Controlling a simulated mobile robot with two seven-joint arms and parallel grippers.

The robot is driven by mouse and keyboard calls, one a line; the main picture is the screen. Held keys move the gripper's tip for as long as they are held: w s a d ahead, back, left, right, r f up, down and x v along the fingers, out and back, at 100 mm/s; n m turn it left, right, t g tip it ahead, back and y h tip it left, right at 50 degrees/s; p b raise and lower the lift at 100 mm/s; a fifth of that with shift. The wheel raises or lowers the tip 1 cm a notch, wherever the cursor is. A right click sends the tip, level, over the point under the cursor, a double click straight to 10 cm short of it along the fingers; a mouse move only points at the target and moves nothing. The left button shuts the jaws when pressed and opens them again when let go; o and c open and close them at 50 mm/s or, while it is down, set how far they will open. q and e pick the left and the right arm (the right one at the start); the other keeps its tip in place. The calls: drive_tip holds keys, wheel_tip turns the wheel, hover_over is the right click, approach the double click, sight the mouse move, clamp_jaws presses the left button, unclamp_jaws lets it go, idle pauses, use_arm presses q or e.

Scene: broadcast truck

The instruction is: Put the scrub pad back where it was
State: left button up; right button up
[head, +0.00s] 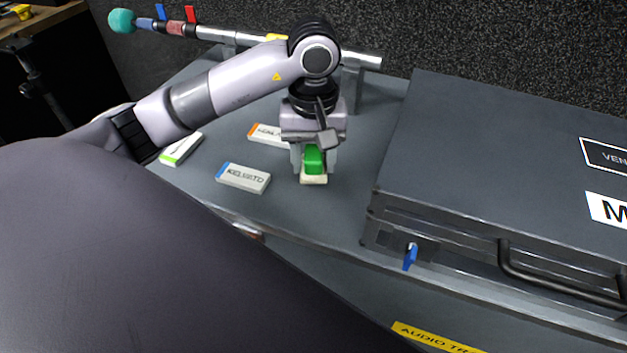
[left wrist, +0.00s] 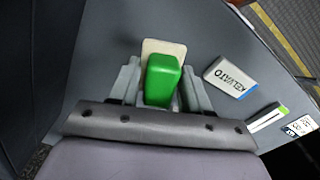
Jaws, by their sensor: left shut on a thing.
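The scrub pad (head: 314,161) has a green block on a cream base. It is between the fingers of my left gripper (head: 314,165), which is shut on it over the grey worktop (head: 285,205). In the left wrist view the green part (left wrist: 162,80) stands between the two fingers, and the cream base (left wrist: 163,47) shows beyond it. The cream side faces down, low over or on the worktop; I cannot tell whether it touches. My right gripper is not in view.
A blue-ended box (head: 243,178), an orange-ended box (head: 267,135) and a green-ended box (head: 181,149) lie left of the pad. A large dark case (head: 480,150) stands close on the right. A pole (head: 220,34) on brackets runs behind. Bare worktop lies in front.

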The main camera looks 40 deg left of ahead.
sight(313, 191)
use_arm(q)
drive_tip(key=shift+f, duration=2.75)
drive_tip(key=shift+f+b, duration=0.15)
drive_tip(key=shift+b, duration=0.2)
drive_tip(key=o, duration=1)
